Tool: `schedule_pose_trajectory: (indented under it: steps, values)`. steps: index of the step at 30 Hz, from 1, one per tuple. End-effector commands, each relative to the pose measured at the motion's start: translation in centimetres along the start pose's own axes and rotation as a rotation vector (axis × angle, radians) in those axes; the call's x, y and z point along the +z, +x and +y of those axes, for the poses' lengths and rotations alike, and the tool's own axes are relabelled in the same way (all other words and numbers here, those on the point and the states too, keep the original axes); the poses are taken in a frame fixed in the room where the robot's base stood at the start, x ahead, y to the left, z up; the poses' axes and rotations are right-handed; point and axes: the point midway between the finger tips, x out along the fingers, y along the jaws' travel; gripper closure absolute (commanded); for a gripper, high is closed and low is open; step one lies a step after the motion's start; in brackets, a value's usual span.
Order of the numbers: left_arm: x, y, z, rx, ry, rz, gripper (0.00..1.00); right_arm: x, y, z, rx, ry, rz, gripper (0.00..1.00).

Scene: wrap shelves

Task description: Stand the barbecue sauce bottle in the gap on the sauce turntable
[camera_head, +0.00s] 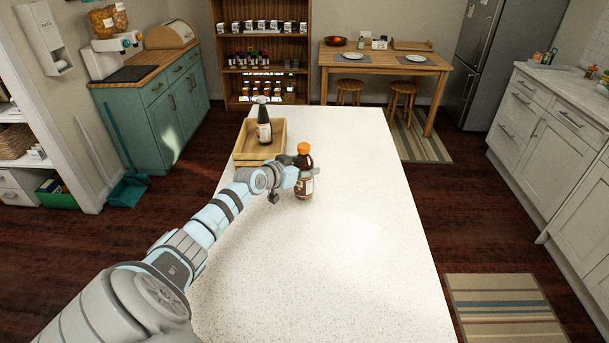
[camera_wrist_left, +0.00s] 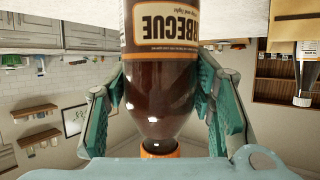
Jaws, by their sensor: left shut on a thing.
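The barbecue sauce bottle (camera_head: 305,187), brown with an orange cap, is upright at the middle of the white counter in the head view. My left gripper (camera_head: 303,173) is shut around its upper body. In the left wrist view the bottle (camera_wrist_left: 160,85) appears upside down between the two teal finger pads, its "BARBECUE" label inverted and the orange cap towards the palm. I cannot tell whether its base touches the counter. I make out no turntable or gap. My right gripper is not in view.
The counter (camera_head: 320,270) is clear in front and to the right. A shelf unit (camera_head: 262,45) with several small containers stands far back.

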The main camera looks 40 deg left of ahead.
Motion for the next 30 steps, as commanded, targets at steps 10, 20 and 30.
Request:
schedule_pose_trajectory:
  steps: [10, 20, 30]
  values:
    - [1.6, 0.7, 0.0, 0.000, 0.001, 0.003, 0.95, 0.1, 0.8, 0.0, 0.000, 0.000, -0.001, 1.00]
    - [1.8, 0.8, 0.0, 0.000, 0.000, 0.001, 0.31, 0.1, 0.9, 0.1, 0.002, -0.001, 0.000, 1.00]
    - [0.8, -0.1, 0.3, 0.004, 0.003, -0.001, 0.31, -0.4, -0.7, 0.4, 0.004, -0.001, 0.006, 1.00]
